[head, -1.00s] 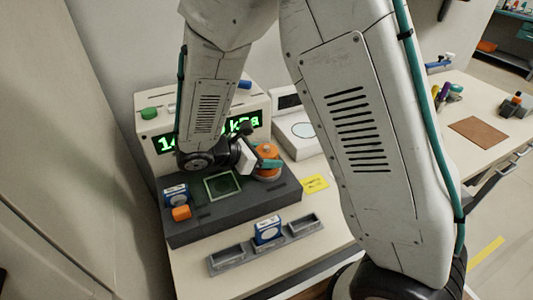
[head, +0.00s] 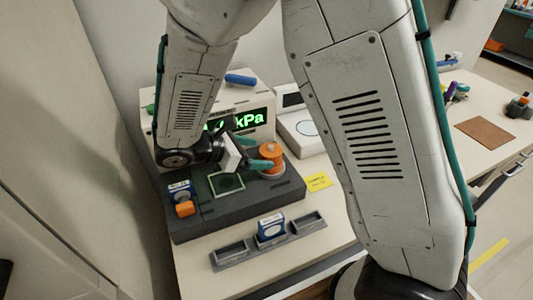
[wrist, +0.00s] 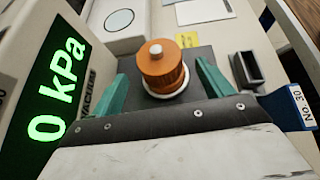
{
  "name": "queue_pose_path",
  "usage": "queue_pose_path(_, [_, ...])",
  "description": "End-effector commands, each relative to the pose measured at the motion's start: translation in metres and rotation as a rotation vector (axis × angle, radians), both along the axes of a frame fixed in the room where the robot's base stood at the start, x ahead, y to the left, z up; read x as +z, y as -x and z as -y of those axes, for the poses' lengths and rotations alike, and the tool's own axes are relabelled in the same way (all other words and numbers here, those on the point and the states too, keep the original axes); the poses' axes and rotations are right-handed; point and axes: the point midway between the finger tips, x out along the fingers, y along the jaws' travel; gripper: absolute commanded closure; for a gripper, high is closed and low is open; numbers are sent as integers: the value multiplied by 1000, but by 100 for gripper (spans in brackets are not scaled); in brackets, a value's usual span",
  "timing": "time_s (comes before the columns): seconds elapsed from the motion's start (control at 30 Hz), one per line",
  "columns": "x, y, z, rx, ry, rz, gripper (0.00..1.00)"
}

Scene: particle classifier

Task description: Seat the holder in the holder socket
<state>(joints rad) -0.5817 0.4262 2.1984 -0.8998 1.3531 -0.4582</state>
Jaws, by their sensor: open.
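An orange knobbed cylinder with a pale top (head: 271,153), which looks like the holder, stands upright on a pale round ring at the right end of the dark base block (head: 205,210). It also shows in the wrist view (wrist: 162,70). The ring may be the holder socket; how deep the cylinder sits in it I cannot tell. My gripper (head: 248,144) is open, just left of the cylinder in the head view. In the wrist view its teal fingers (wrist: 160,84) lie left and right of the cylinder, with gaps visible.
A green-framed square (head: 227,184) and an orange block (head: 185,209) are on the base block. A grey tray (head: 232,251) holds a blue cassette (head: 271,228) in front. The pressure display (wrist: 58,90) stands close on the wrist view's left. A yellow note (head: 318,181) lies right.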

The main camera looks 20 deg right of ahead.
Motion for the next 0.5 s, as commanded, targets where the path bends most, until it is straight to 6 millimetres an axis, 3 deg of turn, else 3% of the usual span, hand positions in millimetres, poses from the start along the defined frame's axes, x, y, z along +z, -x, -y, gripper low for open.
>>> queue_pose_path(0.2, [11, 1, -19, 0, 1, 0, 21])
queue_pose_path(0.5, [12, 2, -21, -1, 1, 0, 21])
